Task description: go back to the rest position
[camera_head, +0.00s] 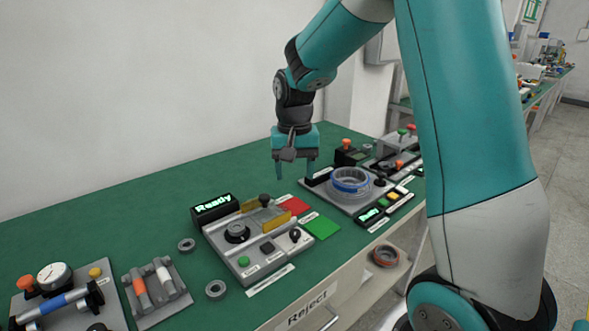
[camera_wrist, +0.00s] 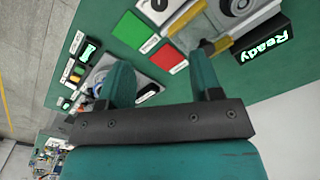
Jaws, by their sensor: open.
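My gripper (camera_head: 293,168) hangs from my teal arm above the green bench, pointing down. In the head view it is over the space between two grey stations, apart from both. Its two teal fingers are spread with nothing between them; the wrist view also shows my gripper (camera_wrist: 163,85) open and empty. The left station (camera_head: 225,244) has a lit "Ready" display (camera_head: 213,206), knobs and a yellow-edged guard. The right station (camera_head: 325,192) holds a ring-shaped part with a blue band (camera_head: 350,181).
Red (camera_head: 293,205) and green (camera_head: 321,227) pads lie between the stations. A gauge fixture (camera_head: 52,277) and a rack of rollers (camera_head: 155,288) stand at the left. Loose grey rings (camera_head: 216,290) lie nearby. The bench's back left is clear. A drawer marked "Reject" (camera_head: 307,309) is in front.

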